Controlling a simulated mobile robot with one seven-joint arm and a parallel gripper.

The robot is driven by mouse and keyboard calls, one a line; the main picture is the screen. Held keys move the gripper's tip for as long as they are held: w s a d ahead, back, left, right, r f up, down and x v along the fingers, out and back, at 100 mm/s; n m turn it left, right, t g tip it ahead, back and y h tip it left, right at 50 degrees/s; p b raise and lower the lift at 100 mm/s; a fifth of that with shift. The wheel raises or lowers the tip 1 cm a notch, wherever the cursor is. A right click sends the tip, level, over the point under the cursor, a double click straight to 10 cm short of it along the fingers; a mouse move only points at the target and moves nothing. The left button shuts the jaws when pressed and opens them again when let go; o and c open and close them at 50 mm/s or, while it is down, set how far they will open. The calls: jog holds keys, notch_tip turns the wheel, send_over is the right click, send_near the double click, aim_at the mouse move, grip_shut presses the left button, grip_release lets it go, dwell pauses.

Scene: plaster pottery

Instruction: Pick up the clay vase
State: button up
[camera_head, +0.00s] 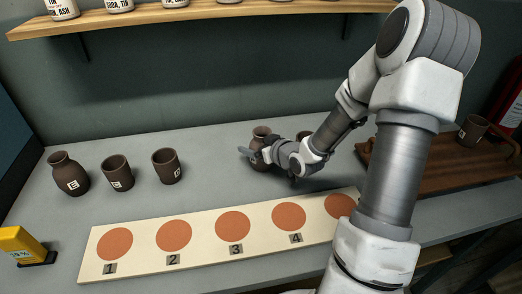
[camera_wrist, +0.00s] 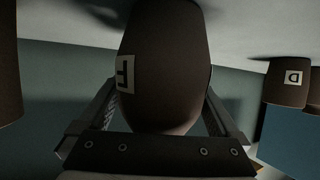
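A dark brown clay vase (camera_head: 262,135) stands on the grey worktop behind the board, partly hidden by my gripper. A second brown vase (camera_head: 67,173) with a white label stands at the far left.
Two brown cups (camera_head: 117,172) (camera_head: 166,166) stand left; another (camera_head: 304,135) is partly hidden behind my gripper. A cream board (camera_head: 204,250) with numbered orange circles lies in front, bare where visible. A wooden tray (camera_head: 430,170) with a mug (camera_head: 472,132) is right. A shelf (camera_head: 180,14) hangs above.

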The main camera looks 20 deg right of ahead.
jog(key=shift+r, duration=0.1)
jog(key=c, duration=1.3)
